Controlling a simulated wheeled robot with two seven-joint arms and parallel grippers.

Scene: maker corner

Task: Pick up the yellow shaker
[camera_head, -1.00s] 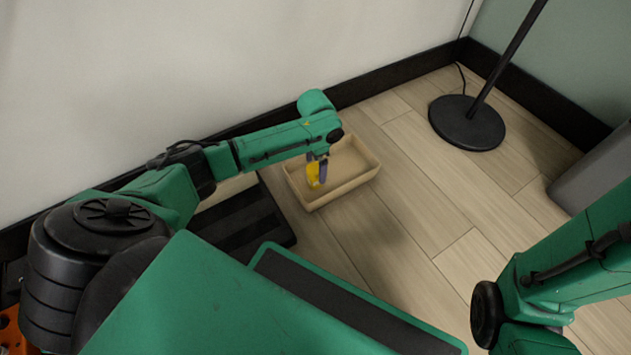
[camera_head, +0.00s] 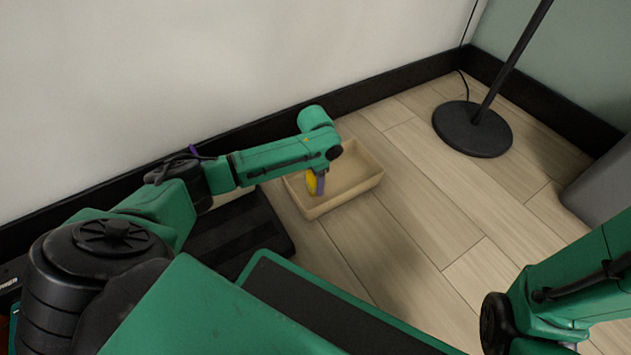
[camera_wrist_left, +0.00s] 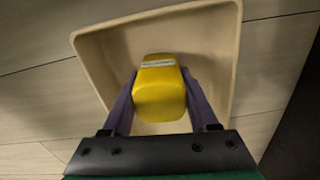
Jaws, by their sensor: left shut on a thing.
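The yellow shaker (camera_head: 312,183) shows at the end of my left arm in the head view, over the beige tray (camera_head: 358,197). In the left wrist view the shaker (camera_wrist_left: 160,92) sits between the two purple fingers of my left gripper (camera_wrist_left: 160,98), which is shut on it. The tray (camera_wrist_left: 233,60) lies behind it there. In the head view my left gripper (camera_head: 316,183) is partly hidden by its own wrist. I cannot tell how far the shaker is above the tray floor. My right arm shows at the lower right, but its gripper is out of view.
A black floor lamp base (camera_head: 473,130) with a pole stands on the wood floor at the upper right. A grey box-like thing (camera_head: 604,180) is at the right edge. The wall with black skirting (camera_head: 390,82) runs behind the tray. Floor right of the tray is clear.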

